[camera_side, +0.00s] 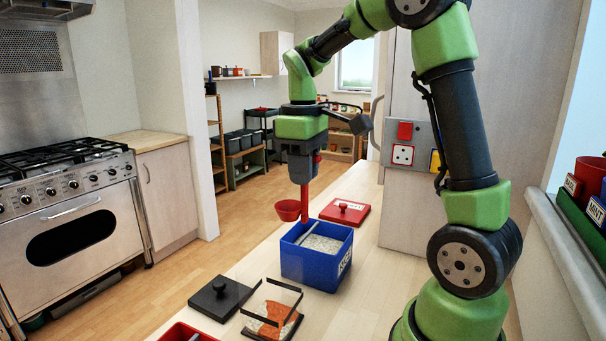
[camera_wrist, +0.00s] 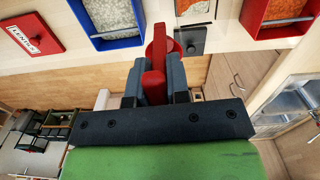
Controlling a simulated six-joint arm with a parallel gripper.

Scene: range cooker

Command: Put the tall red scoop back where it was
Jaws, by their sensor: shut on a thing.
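My gripper (camera_side: 303,178) is shut on the handle of the red scoop (camera_side: 304,203). The scoop hangs upright with its red bowl (camera_side: 287,210) at the lower left, clear above the back left of the blue bin (camera_side: 337,277). In the wrist view the red scoop (camera_wrist: 155,78) sits between the two dark fingers of my gripper (camera_wrist: 154,88).
A black lid (camera_side: 220,298) and a black-framed bin (camera_side: 292,329) with orange contents stand in front. A red bin (camera_side: 184,332) is at the counter's near edge. A grey panel (camera_side: 424,162) with red, white and yellow pieces is at the back right. Counter right of the blue bin is clear.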

